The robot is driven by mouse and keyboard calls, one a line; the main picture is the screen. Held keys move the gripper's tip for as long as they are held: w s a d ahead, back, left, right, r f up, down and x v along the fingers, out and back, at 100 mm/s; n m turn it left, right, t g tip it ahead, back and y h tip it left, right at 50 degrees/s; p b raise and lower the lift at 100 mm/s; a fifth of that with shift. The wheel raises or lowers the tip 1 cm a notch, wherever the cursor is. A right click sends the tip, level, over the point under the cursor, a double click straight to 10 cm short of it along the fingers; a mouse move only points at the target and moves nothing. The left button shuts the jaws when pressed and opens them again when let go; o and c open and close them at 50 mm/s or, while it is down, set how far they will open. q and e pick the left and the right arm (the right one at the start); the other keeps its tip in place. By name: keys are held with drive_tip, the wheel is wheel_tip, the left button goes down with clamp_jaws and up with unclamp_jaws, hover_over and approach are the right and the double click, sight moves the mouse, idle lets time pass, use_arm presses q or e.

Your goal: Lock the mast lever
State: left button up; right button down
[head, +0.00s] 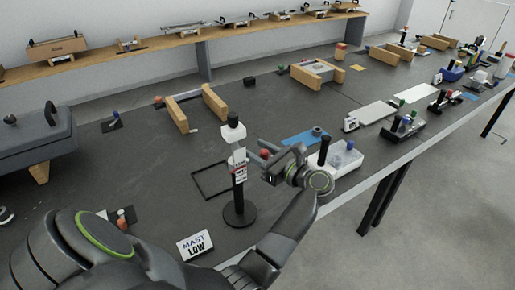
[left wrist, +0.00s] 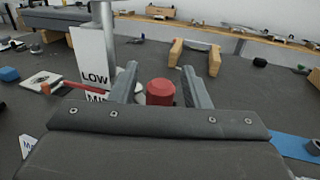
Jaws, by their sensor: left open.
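The mast (head: 232,138) stands upright on a round black base (head: 240,214) and carries a white level sign; its post also shows in the left wrist view (left wrist: 106,22). A red knob (left wrist: 160,92), which looks like the lever's end, lies between the fingers of my left gripper (left wrist: 159,72). It shows partly in the head view (head: 265,154). My left gripper (head: 256,153) is open, just right of the mast, with its fingers pointing towards it. Whether the fingers touch the knob cannot be told. My right gripper is not in view.
A "MAST LOW" card (head: 195,245) stands in front of the mast base. A white bin (head: 336,160) with bottles is right of my gripper, near a blue mat (head: 300,138). Wooden brackets (head: 213,103) stand behind.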

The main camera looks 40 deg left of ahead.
use_arm(q)
drive_tip(key=shift+c, duration=1.3)
clamp_jaws()
drive_tip(key=shift+s+d+f+m+t+b, duration=0.1)
drive_tip(key=shift+m+t+b, duration=0.25)
drive_tip(key=shift+t, duration=0.1)
drive_tip(key=shift+s+d+f+m+t+b, duration=0.1)
drive_tip(key=shift+m+t+b, duration=0.15)
drive_tip(key=shift+t+b, duration=0.15)
drive_tip(key=shift+s+r+m+t+h, duration=0.1)
drive_tip(key=shift+r+m+t+h, duration=0.15)
drive_tip(key=shift+m+t, duration=0.45)
drive_tip(key=shift+o, duration=1.3)
unclamp_jaws()
drive_tip(key=shift+d+f, duration=0.1)
drive_tip(key=shift+d, duration=0.05)
